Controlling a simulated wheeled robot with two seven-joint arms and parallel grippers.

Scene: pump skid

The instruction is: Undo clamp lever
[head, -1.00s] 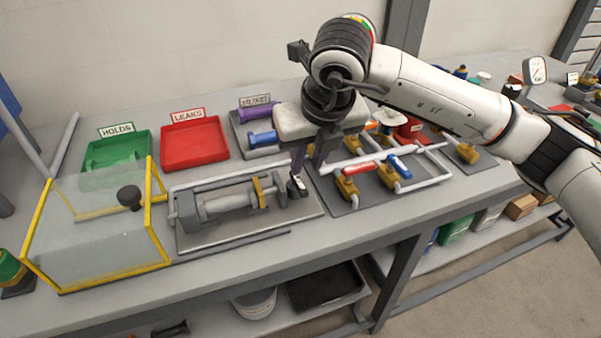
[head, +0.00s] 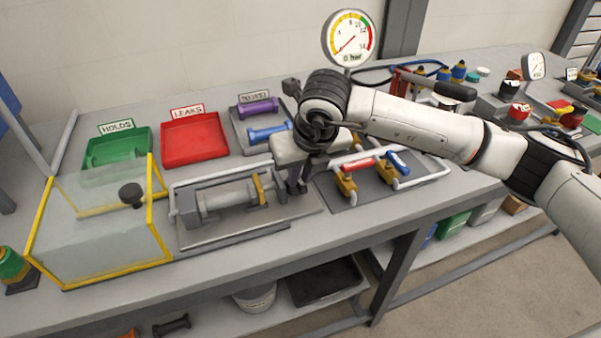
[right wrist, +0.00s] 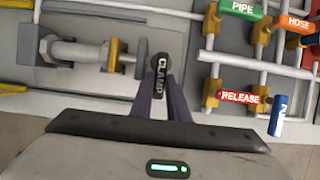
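The clamp lever (right wrist: 161,76), a dark handle marked CLAMP, stands at the right end of the clamp fixture in the right wrist view. My right gripper (right wrist: 161,92) has its purple fingers close against both sides of the lever, shut on it. In the head view my right gripper (head: 294,184) points down at the fixture's right end, and its fingers hide most of the lever. The clamp fixture (head: 210,229) is a grey plate with a metal cylinder (head: 228,195) and a yellow bracket (head: 258,188). My left gripper is not in view.
Right of the fixture is a pipe board (head: 375,190) with red and blue valve handles; a red RELEASE handle (right wrist: 240,97) is near my gripper. A yellow-framed clear guard (head: 95,230) stands left. Green (head: 100,158) and red (head: 195,140) trays lie behind. The gauge (head: 350,38) reads near zero.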

